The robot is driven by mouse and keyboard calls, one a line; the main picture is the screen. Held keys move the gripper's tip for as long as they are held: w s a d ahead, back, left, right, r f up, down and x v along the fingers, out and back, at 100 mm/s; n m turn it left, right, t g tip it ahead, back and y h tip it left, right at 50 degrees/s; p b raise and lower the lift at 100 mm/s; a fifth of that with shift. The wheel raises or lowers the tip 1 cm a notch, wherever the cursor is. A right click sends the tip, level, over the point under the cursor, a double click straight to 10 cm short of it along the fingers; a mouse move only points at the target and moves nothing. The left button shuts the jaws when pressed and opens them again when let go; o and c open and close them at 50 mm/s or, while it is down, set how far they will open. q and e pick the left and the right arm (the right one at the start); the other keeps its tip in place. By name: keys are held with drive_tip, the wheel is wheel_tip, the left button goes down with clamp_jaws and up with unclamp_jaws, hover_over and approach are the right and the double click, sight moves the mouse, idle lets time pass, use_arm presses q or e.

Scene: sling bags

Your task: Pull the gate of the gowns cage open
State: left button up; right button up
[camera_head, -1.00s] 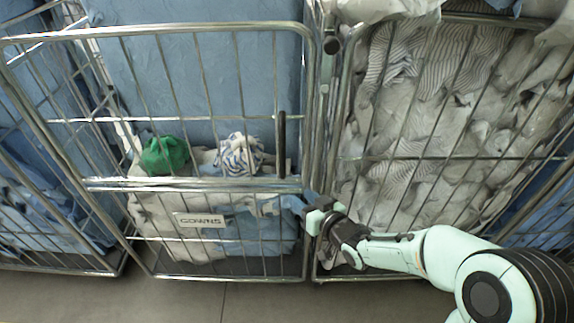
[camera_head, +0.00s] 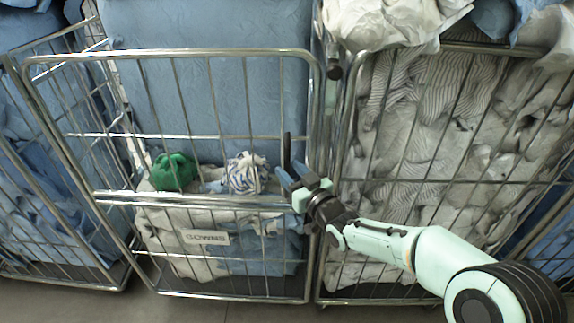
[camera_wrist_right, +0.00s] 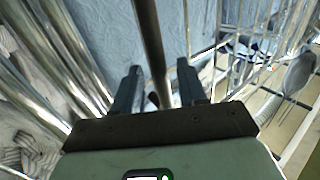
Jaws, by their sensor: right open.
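The gate of the gowns cage (camera_head: 200,200) is a wire panel in a bent steel tube frame and spans the cage front. It bears a white GOWNS label (camera_head: 206,238). A dark upright handle bar (camera_head: 286,150) is near its right edge. My right gripper (camera_head: 288,174) is open at the lower part of this bar. In the right wrist view, the dark bar (camera_wrist_right: 148,35) runs between the two spread fingers of the gripper (camera_wrist_right: 158,82), with gaps beside it. My left gripper is not in view.
Inside the cage are a green bundle (camera_head: 173,171), a striped bundle (camera_head: 246,173) and a tall blue stack (camera_head: 210,90). A cage of white and striped linen (camera_head: 425,130) stands close on the right, another cage with blue cloth (camera_head: 40,215) on the left.

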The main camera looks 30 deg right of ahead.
drive_tip(key=shift+w, duration=1.15)
clamp_jaws()
drive_tip(key=shift+s+a, duration=0.1)
